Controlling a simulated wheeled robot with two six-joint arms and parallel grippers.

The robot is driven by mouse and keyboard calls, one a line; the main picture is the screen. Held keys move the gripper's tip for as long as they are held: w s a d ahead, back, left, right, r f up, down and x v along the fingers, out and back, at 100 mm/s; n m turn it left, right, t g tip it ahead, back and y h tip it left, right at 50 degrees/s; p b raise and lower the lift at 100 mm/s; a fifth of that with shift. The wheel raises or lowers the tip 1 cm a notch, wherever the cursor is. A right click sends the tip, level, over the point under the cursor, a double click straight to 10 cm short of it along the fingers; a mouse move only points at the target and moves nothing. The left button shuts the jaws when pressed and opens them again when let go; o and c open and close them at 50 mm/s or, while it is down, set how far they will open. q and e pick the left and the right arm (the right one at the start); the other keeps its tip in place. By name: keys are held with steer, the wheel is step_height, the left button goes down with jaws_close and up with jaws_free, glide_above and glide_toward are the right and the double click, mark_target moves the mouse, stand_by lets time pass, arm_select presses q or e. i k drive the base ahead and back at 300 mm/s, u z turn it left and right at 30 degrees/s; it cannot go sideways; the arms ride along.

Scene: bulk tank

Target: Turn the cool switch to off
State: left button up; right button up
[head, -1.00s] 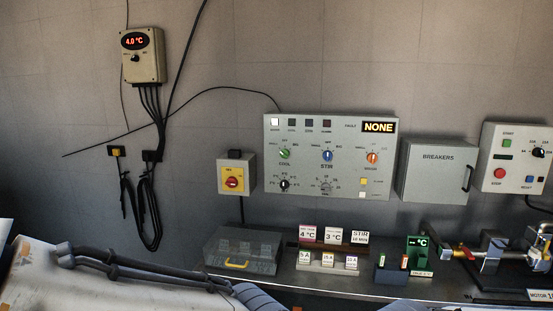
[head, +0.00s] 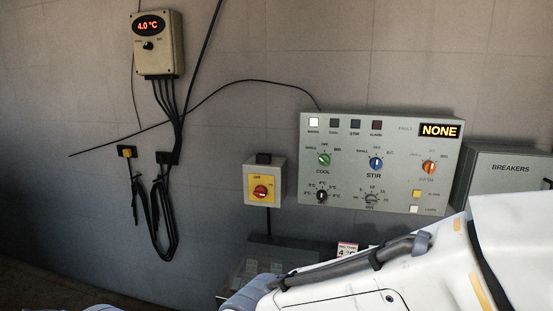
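The cool switch (head: 324,160) is a green knob at the upper left of the grey control panel (head: 345,125). Labels stand around it, with OFF above and the word COOL below. Neither of my grippers shows in the head view.
The breakers box (head: 503,175) is at the right, partly behind my arm. A thermostat (head: 157,55) reads 4.0 °C. My arm hides most of the bench.

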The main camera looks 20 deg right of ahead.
mark_target(324, 159)
steer(key=i, duration=0.75)
steer(key=z, duration=0.7)
steer(key=i, duration=0.4)
steer(key=z, duration=0.35)
